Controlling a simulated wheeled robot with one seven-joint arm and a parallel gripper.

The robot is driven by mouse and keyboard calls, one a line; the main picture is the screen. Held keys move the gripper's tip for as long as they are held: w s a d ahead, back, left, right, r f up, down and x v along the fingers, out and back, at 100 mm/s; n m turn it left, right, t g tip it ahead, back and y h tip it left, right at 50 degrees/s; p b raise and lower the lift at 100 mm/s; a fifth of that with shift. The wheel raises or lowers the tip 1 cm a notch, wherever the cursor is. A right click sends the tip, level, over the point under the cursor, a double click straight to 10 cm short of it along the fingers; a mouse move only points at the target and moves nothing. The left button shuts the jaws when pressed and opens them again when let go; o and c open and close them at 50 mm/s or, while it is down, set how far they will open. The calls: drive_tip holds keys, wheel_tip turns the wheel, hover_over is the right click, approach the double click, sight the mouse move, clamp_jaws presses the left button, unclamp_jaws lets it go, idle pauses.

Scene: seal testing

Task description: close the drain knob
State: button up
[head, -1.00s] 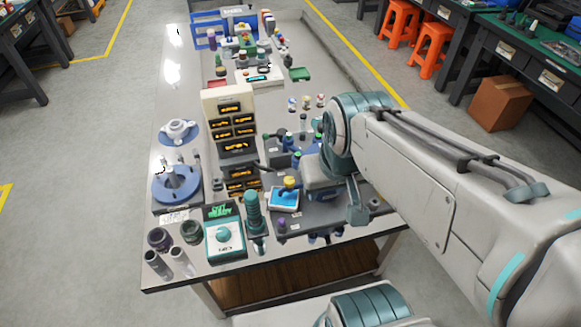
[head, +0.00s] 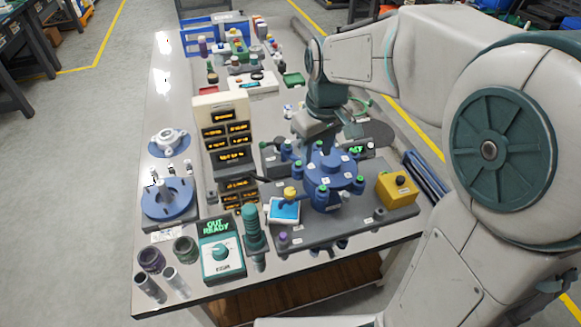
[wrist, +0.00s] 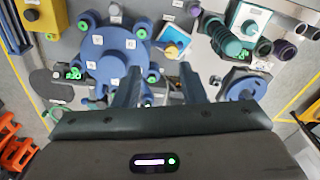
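A blue round fixture (head: 328,178) with several green-topped knobs around it stands on a grey plate at the bench's front right. It also shows in the wrist view (wrist: 116,58). Its small white labels are too small to read, so I cannot tell which knob is the drain knob. My gripper (head: 318,135) hangs just behind the fixture in the head view. In the wrist view my gripper (wrist: 158,76) has its two fingers spread with nothing between them. The fingers overlap the fixture's near edge in that view, and I cannot tell if they touch anything.
A yellow box (head: 397,188) with a dark button is right of the fixture. A blue pad with a yellow-topped knob (head: 285,209), a teal ribbed cylinder (head: 255,228) and a display tower (head: 222,125) stand left. A small green display (head: 356,149) is behind.

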sight(290, 191)
drive_tip(key=w+a+f+n+b, duration=0.1)
drive_tip(key=w+a+f+n, duration=0.1)
drive_tip(key=w+a+f, duration=0.3)
drive_tip(key=shift+g, duration=0.4)
drive_tip(key=f, duration=1.3)
drive_tip(key=shift+s+a+f, duration=0.2)
drive_tip(key=shift+a, duration=0.05)
drive_tip(key=c, duration=0.7)
